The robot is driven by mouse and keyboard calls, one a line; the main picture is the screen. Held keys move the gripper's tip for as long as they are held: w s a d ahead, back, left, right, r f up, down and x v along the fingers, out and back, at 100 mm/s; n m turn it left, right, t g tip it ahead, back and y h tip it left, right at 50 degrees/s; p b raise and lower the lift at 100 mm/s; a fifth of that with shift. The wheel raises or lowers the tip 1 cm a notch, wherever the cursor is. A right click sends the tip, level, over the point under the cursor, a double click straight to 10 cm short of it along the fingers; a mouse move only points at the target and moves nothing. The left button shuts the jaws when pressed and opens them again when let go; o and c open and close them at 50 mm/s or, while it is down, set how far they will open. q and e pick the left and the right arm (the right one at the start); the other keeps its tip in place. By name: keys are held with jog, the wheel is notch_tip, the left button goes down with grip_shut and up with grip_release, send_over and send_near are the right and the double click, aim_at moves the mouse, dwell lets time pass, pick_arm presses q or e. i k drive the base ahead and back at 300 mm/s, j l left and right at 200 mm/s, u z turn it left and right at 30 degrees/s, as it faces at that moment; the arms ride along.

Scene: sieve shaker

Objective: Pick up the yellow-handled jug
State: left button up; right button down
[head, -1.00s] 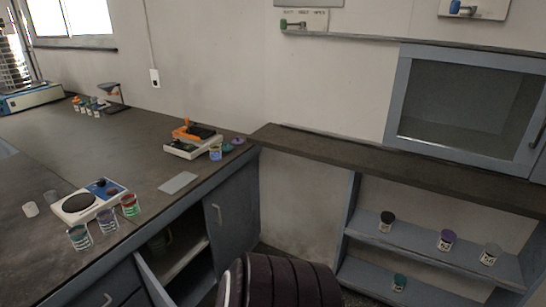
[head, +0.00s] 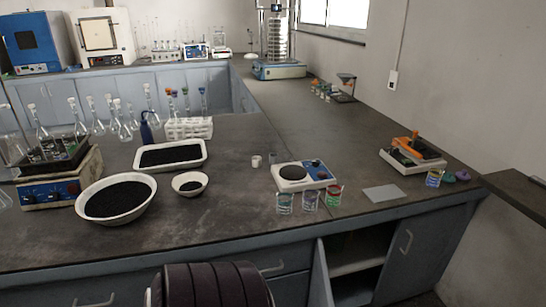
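I cannot make out a yellow-handled jug in the head view. Small clear beakers with coloured marks stand at the front of the bench: a teal one (head: 284,203), a blue one (head: 310,200) and a red-and-green one (head: 333,196). Another small beaker with a blue label and a yellowish rim (head: 434,178) stands farther right. No yellow handle shows on any of them. Neither of my grippers is in view; only a dark ribbed part, likely mine, shows at the bottom edge.
A black-filled white bowl (head: 115,217), a smaller bowl (head: 190,193) and a white tray (head: 203,151) lie to the left. An open cupboard (head: 357,252) is below the bench. A flat grey plate (head: 384,193) lies right of the beakers.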

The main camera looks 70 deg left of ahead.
aim_at(336, 243)
jog(key=u, duration=1.95)
jog(key=l+u, duration=0.4)
jog(key=k+l+u, duration=0.1)
jog(key=l+u, duration=0.35)
jog(key=k+l+u, duration=0.15)
jog(key=l+u, duration=0.25)
jog(key=l, duration=0.15)
